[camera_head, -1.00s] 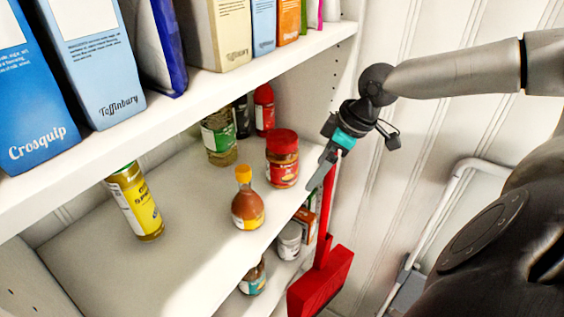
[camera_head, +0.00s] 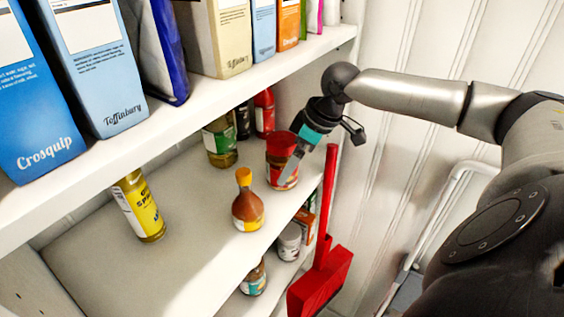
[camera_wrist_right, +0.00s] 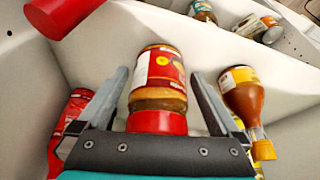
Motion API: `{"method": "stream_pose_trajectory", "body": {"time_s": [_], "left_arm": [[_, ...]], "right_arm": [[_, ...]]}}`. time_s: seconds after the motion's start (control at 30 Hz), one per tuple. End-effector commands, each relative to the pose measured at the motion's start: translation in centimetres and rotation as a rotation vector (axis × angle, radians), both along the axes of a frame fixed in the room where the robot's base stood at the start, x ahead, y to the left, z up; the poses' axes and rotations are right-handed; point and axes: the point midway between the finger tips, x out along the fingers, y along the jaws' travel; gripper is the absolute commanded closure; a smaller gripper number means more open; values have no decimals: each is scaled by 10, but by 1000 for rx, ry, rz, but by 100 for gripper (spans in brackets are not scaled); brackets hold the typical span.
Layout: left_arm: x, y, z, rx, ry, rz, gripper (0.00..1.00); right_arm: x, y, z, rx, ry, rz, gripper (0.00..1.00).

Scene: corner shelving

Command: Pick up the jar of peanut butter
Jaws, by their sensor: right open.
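The peanut butter jar (camera_head: 275,168) has a red lid and a red label. It stands on the middle shelf near the right end, partly hidden behind my right gripper (camera_head: 288,165) in the head view. In the right wrist view the jar (camera_wrist_right: 160,80) lies between the two spread fingers of my right gripper (camera_wrist_right: 160,88), with its red lid toward the palm. The fingers are open, one on each side, with a visible gap to the jar. My left gripper is not in view.
A sauce bottle with a yellow cap (camera_head: 247,205) stands left of the jar. A green-labelled jar (camera_head: 220,140) and a red bottle (camera_head: 264,112) stand behind. The upper shelf (camera_head: 180,115) with boxes is above. A red dustpan (camera_head: 320,280) stands at the shelf's right end.

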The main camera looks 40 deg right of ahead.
Motion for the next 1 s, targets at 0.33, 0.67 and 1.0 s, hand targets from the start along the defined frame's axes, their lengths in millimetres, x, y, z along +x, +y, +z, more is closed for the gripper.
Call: {"method": "stream_pose_trajectory", "body": {"time_s": [0.33, 0.67, 1.0], "left_arm": [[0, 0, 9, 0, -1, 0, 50], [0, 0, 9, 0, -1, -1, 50], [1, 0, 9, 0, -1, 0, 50]], "right_arm": [[21, 12, -7, 0, 4, 1, 0], [22, 12, -12, -1, 2, 1, 3], [22, 12, -11, -1, 2, 1, 42]]}}
